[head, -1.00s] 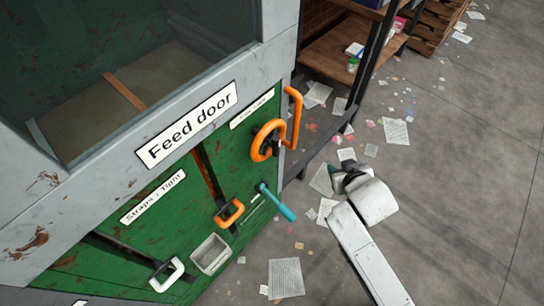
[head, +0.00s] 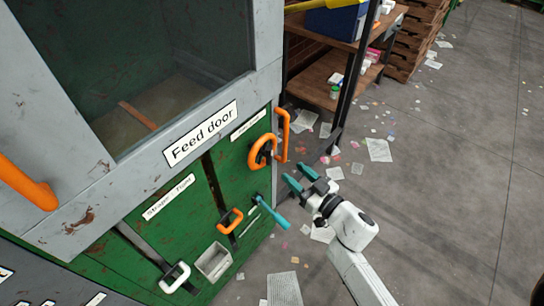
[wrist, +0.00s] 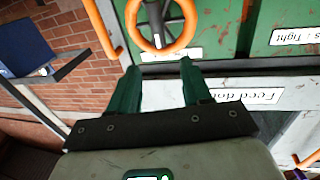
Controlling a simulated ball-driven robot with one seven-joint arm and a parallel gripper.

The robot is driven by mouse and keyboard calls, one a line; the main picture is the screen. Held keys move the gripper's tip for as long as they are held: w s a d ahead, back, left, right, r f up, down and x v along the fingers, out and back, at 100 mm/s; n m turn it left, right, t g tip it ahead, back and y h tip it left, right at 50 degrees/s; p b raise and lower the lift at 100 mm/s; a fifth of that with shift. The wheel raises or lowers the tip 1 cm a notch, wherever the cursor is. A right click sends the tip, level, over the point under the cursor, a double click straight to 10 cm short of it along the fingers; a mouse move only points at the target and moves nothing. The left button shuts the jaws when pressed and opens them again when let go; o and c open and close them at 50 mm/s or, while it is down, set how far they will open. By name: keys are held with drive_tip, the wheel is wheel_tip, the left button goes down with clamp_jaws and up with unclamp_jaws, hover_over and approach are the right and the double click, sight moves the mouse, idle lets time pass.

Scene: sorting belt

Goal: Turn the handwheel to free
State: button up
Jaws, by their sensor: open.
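The orange handwheel (head: 262,152) is on the green door panel, right of the "Feed door" label (head: 201,133). It also shows at the top of the wrist view (wrist: 181,38), with a dark hub and spokes, partly cut off by the frame edge. My gripper (head: 296,175) is open and empty, its teal fingers pointing toward the panel, just right of and below the wheel in the head view. In the wrist view the two fingers (wrist: 155,80) are spread apart near the wheel's rim, apart from it as far as I can tell.
An orange bar handle (head: 284,135) stands right beside the wheel. A teal-gripped lever (head: 271,212), a smaller orange handle (head: 230,221), a white handle (head: 174,278) and a grey tray (head: 213,262) are lower on the panel. A shelf (head: 327,78) stands behind. Papers litter the open floor.

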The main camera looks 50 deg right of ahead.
sight(271, 152)
drive_tip(key=w, duration=0.3)
drive_tip(key=w+d, duration=0.1)
drive_tip(key=w, duration=0.5)
drive_tip(key=shift+w+d, duration=0.3)
drive_tip(key=shift+w, duration=0.05)
drive_tip(key=shift+c, duration=0.2)
clamp_jaws()
